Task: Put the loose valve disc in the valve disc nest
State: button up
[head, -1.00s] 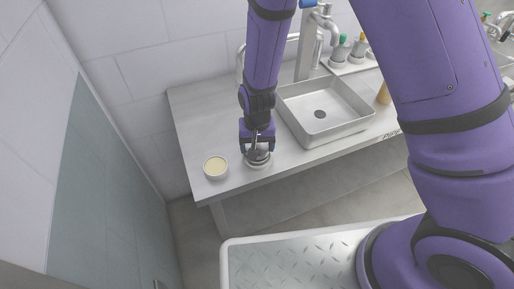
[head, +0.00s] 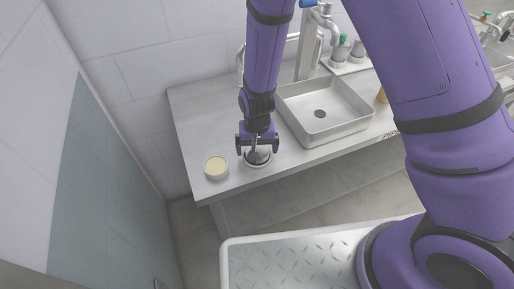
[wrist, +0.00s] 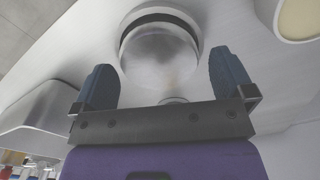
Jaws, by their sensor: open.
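The valve disc (head: 258,156) is a round grey metal piece with a thin stem, on the counter left of the sink. It sits within a pale round nest (head: 260,166), whose rim shows around it. In the wrist view the domed disc (wrist: 160,52) lies inside the nest's rim (wrist: 124,30), with a dark gap along the far side. Whether it is fully seated, I cannot tell. My gripper (head: 257,148) is open above the disc, one finger on each side of it. In the wrist view both fingers (wrist: 163,65) stand apart, touching nothing visible.
A round white dish with a cream-coloured top (head: 216,167) stands just left of the nest, close to my gripper. A steel sink (head: 345,118) and tap (head: 304,45) stand to the right. The counter (head: 200,115) is clear at the back left.

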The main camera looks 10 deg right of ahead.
notch_tip(320, 180, up, 11)
notch_tip(320, 180, up, 10)
jog(key=y, duration=0.1)
send_over(257, 150)
jog(key=d, duration=0.5)
jog(key=s+d+r+t, duration=0.2)
jog(key=s+d+r, duration=0.1)
jog(key=d+r, duration=0.6)
jog(key=s+d+r+t, duration=0.1)
jog(key=s+d+r, duration=0.4)
jog(key=s, duration=0.3)
jog(key=s+d+r+t+h, duration=0.1)
jog(key=s+d+r+t, duration=0.1)
jog(key=s+d+r, duration=0.3)
jog(key=s+r, duration=0.1)
jog(key=s, duration=0.1)
jog(key=shift+s+d, duration=0.3)
jog(key=shift+s, duration=0.1)
